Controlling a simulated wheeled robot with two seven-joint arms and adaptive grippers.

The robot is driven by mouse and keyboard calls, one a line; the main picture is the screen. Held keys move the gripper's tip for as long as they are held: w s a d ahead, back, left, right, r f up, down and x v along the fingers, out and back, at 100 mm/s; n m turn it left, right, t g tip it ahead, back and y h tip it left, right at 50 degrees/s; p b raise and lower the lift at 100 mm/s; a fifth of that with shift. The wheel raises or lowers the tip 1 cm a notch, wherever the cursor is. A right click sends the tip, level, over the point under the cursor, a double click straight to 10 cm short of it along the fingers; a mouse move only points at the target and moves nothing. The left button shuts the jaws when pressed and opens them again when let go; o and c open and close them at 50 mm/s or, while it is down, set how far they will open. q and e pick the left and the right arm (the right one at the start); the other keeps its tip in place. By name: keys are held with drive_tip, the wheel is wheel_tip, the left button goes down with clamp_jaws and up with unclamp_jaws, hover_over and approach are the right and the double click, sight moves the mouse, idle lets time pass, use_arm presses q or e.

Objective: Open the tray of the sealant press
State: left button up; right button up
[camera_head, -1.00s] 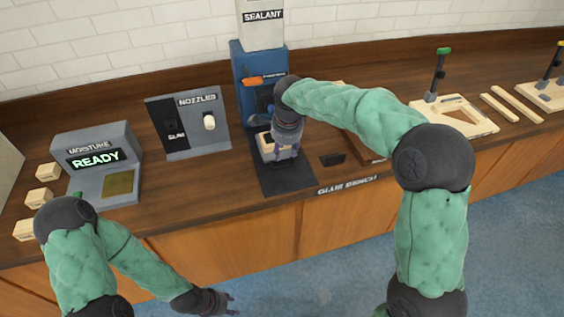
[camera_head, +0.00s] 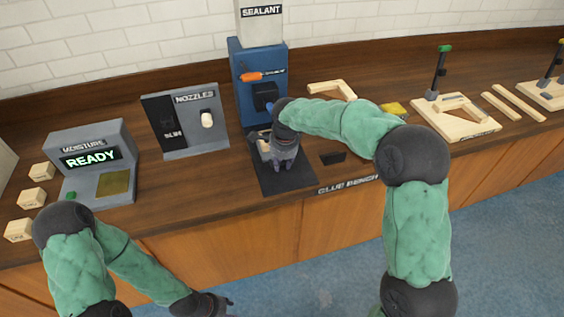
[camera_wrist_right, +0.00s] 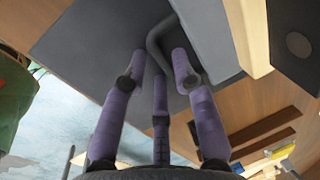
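The sealant press (camera_head: 245,95) is a blue machine under a pale box marked SEALANT, at the back middle of the bench. Its grey tray, with a pale rim (camera_head: 263,148), sits low at its front above a dark base plate (camera_head: 268,187) and is partly hidden by my right gripper. In the right wrist view a grey bent handle (camera_wrist_right: 157,42) runs by the fingertips. My right gripper (camera_wrist_right: 158,62) has its fingers apart around the handle; contact is unclear. It also shows in the head view (camera_head: 285,168). My left gripper (camera_head: 222,304) hangs low in front of the bench; its fingers are unclear.
A moisture station reading READY (camera_head: 95,160) and a nozzle panel (camera_head: 188,122) stand left of the press. A small dark block (camera_head: 332,158) lies right of it. Wooden frame parts (camera_head: 333,90) and a clamp fixture (camera_head: 455,118) stand further right.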

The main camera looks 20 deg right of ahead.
sight(291, 191)
clamp_jaws()
drive_tip(key=shift+s, duration=0.1)
drive_tip(key=s+b, duration=0.2)
drive_tip(key=s, duration=0.7)
drive_tip(key=shift+s+d, duration=0.2)
drive_tip(key=o, duration=0.6)
unclamp_jaws()
